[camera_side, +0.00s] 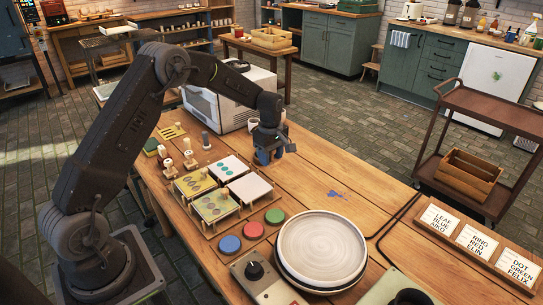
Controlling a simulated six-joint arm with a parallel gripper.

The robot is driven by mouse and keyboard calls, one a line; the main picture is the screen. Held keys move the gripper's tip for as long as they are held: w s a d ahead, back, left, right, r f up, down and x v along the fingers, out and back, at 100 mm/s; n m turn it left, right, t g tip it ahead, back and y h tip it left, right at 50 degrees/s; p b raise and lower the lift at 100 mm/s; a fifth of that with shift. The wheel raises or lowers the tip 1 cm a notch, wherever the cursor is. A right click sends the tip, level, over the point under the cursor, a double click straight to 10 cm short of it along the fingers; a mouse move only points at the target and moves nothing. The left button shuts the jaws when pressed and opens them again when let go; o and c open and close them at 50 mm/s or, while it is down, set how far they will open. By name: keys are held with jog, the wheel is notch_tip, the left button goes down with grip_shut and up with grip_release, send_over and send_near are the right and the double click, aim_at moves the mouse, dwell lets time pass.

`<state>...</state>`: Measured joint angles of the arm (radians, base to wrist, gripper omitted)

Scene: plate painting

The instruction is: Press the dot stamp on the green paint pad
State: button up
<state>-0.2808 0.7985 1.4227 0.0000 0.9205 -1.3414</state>
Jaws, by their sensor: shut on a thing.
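My gripper (268,157) points down over the wooden table, behind the row of paint pads and well above and behind the green one. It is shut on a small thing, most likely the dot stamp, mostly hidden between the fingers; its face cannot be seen. The green paint pad (275,216) is a round disc on the table, at the right end of the row. The red pad (253,230) and blue pad (229,244) lie to its left. Nothing touches the green pad.
A pale plate (322,247) sits right of the pads. Small tile racks (215,206) and pale stamps (190,160) stand left. A white appliance (220,105) is behind. Cards (519,268) at right read leaf blue, ring red, dot green. Table right of the gripper is mostly clear.

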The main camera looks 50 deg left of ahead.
jog(key=shift+o, duration=1.2)
jog(key=shift+c, duration=1)
send_over(275, 216)
notch_tip(275, 216, down, 2)
jog(key=shift+f, duration=3.25)
jog(key=shift+f, duration=0.6)
jog(key=shift+r, duration=0.1)
notch_tip(275, 216, up, 7)
